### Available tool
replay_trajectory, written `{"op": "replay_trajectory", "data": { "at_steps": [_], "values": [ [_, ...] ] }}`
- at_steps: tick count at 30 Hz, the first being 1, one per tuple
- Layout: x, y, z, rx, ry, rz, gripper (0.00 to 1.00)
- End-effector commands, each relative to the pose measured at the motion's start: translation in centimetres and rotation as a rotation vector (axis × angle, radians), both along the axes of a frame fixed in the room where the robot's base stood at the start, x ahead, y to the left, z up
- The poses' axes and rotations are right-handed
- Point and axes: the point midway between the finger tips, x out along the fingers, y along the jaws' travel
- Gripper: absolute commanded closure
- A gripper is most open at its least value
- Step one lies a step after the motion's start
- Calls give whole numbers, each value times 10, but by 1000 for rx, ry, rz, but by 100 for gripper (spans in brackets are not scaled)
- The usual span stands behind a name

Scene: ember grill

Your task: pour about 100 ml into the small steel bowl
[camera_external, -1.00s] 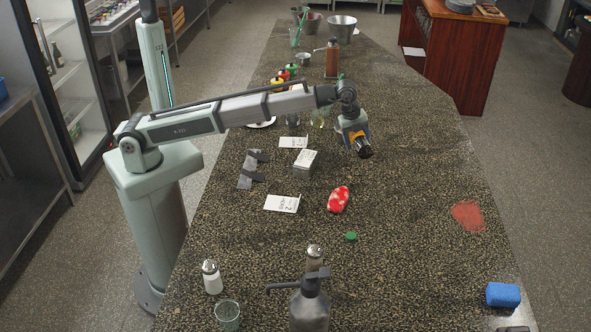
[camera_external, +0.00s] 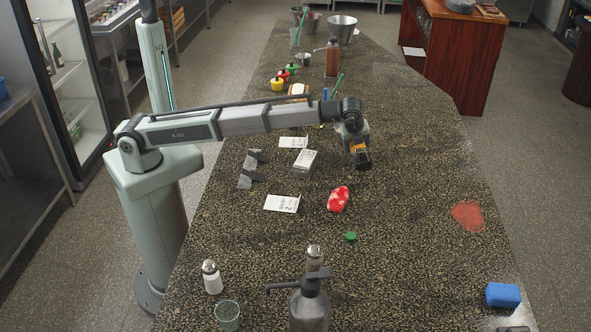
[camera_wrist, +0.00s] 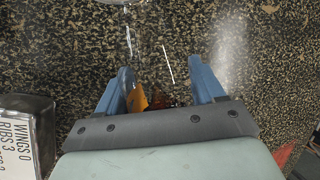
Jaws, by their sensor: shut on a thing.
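My gripper (camera_external: 358,150) is above the counter, right of the paper cards. It is shut on a dark and amber object (camera_external: 363,160) that looks like a small bottle. In the wrist view the amber object (camera_wrist: 141,99) shows between the blue fingers of my gripper (camera_wrist: 160,72), mostly hidden by the gripper's body. Its mouth and contents cannot be made out.
A brown bottle (camera_external: 332,60) stands beside the small bowl. A red-and-white item (camera_external: 338,199), a green cap (camera_external: 351,236) and a card block (camera_external: 305,160) lie near my gripper. A pump bottle (camera_external: 310,305) stands in front. The counter's right side is mostly clear.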

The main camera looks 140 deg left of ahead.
Motion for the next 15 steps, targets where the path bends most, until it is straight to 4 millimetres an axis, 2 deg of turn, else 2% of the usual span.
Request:
{"op": "replay_trajectory", "data": {
  "at_steps": [15],
  "values": [
    [0, 0, 4, 30, 52, -1, 74]
  ]
}}
